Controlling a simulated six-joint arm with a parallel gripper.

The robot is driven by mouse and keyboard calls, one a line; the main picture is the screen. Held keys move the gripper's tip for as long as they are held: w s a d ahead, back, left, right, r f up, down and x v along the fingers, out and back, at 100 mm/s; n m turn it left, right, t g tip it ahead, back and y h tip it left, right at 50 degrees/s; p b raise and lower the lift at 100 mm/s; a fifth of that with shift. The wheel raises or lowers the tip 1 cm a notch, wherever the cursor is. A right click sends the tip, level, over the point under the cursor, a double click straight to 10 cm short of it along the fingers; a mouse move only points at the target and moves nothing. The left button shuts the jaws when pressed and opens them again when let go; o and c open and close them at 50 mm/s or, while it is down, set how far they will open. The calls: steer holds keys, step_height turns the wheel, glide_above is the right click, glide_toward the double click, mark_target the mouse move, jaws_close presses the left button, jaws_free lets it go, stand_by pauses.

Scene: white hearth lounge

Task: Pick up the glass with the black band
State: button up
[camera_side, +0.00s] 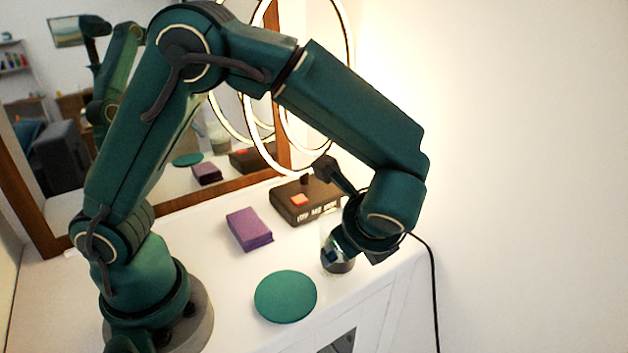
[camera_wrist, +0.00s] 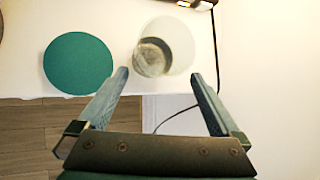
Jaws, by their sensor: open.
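The clear glass (camera_wrist: 176,38) shows in the wrist view from above, with a dark ring at its base. In the side view the glass (camera_side: 337,266) stands near the right front edge of the white top, with a dark band low on it, and my gripper partly hides it. My gripper (camera_wrist: 159,75) is open and empty in the wrist view. The glass appears just beyond the fingertips, roughly centred between them. I cannot tell the exact gap or the height of the fingers against the glass.
A round green disc (camera_side: 286,297) lies left of the glass and shows in the wrist view too (camera_wrist: 78,63). A purple box (camera_side: 249,229) and a dark device with a red patch (camera_side: 320,205) stand behind. Lit rings and a wood-framed mirror (camera_side: 47,228) stand at the back.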

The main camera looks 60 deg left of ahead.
steer(key=shift+s+a+f+m+y, duration=0.1)
steer(key=shift+a+f+m+y, duration=0.1)
steer(key=shift+f+m+y, duration=0.35)
steer(key=shift+a+f+m+y, duration=0.15)
steer(key=shift+f+m+y, duration=0.3)
steer(key=shift+f+y, duration=0.1)
steer(key=m+y, duration=0.1)
steer(key=f+m+y, duration=0.1)
steer(key=shift+a+t+y, duration=0.4)
steer(key=shift+w+a+r+m+t+y, duration=0.1)
steer(key=shift+w+a+m+t+y, duration=0.2)
steer(key=shift+a+y, duration=0.4)
steer(key=shift+x, duration=2.35)
steer(key=c, duration=1.4)
steer(key=shift+c, duration=0.2)
